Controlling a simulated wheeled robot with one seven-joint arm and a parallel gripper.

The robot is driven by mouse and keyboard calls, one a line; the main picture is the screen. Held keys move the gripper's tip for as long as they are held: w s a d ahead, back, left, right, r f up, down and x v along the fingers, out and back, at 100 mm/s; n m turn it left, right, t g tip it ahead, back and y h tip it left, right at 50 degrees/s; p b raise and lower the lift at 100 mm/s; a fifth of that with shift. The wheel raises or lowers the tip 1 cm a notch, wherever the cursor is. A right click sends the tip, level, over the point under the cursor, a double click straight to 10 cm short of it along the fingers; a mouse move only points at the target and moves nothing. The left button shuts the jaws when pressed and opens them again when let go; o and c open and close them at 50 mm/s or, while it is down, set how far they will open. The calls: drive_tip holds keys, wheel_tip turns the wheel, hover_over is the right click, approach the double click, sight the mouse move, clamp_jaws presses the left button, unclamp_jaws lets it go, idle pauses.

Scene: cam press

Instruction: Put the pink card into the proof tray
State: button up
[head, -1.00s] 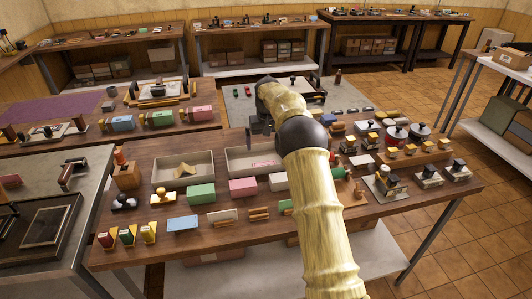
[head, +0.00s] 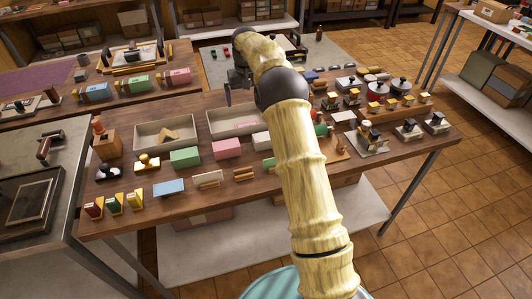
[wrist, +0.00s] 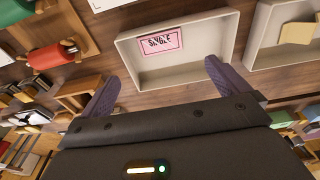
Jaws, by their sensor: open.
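The pink card (wrist: 160,41) lies flat in an off-white, shallow tray (wrist: 185,68), against one wall, with dark lettering facing up. In the head view the pink card (head: 246,125) shows in the right-hand of two trays (head: 208,124). The left-hand tray (head: 138,141) holds a tan, folded-looking piece (head: 170,135). I cannot tell which tray is the proof tray. My gripper (wrist: 160,78) is open and empty, its two dark fingers apart near the edge of the tray with the card. In the head view my gripper (head: 238,92) is above the back of that tray, partly hidden by my arm.
Green (head: 185,157) and pink (head: 226,148) blocks stand in front of the trays. A wooden box (head: 107,146) stands left of them. Little bare tabletop shows, mostly along the front edge.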

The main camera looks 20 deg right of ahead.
drive_tip(key=s+a+f, duration=0.1)
drive_tip(key=s, duration=1.8)
drive_tip(key=s+a+t, duration=0.1)
drive_tip(key=s+a, duration=0.1)
drive_tip(key=s, duration=1.7)
drive_tip(key=shift+s+f, duration=0.35)
